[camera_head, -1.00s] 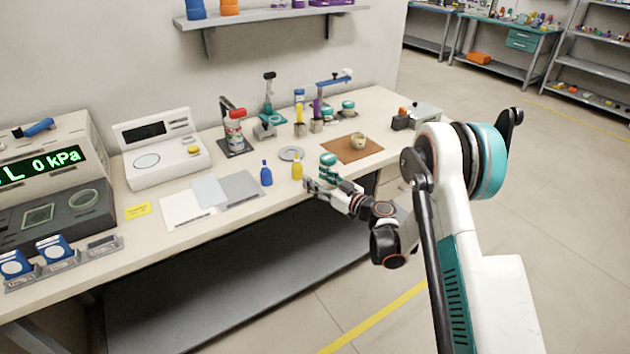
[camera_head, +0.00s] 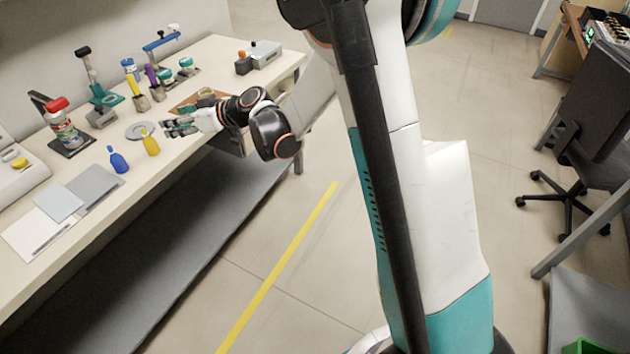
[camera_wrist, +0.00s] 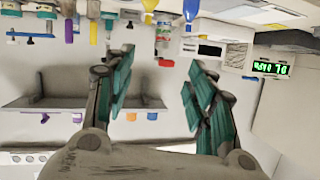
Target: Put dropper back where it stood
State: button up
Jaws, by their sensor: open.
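A small yellow squeeze bottle (camera_head: 150,142) with a narrow tip stands upright near the bench's front edge. A similar blue bottle (camera_head: 118,160) stands to its left. I cannot tell for sure which thing is the dropper. My gripper (camera_head: 178,128) is just right of the yellow bottle, apart from it. In the wrist view, which is upside down, my gripper (camera_wrist: 160,78) is open with nothing between its teal fingers. The yellow bottle (camera_wrist: 149,5) and the blue bottle (camera_wrist: 191,7) show at the top edge there, beyond the fingertips.
A grey round dish (camera_head: 139,131) lies behind the bottles. A red-lidded jar (camera_head: 62,123) stands on a dark stand. Flat sheets (camera_head: 58,203) lie at left. A brown mat (camera_head: 190,106) with a small bowl (camera_head: 206,97) lies behind my gripper. The floor beside the bench is clear.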

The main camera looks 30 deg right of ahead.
jog(key=s+d+r+m+g+h, duration=0.15)
jog(key=s+d+r, duration=0.25)
jog(key=s, duration=0.4)
jog(key=s+d+r+m+h, duration=0.2)
jog(key=s+d+r+h, duration=0.1)
jog(key=s, duration=0.6)
jog(key=s+d+m+h, duration=0.1)
jog(key=s+d+h, duration=0.1)
jog(key=s+d, duration=0.2)
jog(key=s+d+f+m+g+h, duration=0.1)
jog(key=s+d, duration=0.3)
jog(key=s, duration=0.6)
jog(key=s+d+f+m+h, duration=0.1)
jog(key=s+d+m+h, duration=0.1)
jog(key=s, duration=0.5)
jog(key=shift+s+d+f+h, duration=0.2)
jog(key=shift+d+h, duration=0.15)
jog(key=shift+d, duration=0.55)
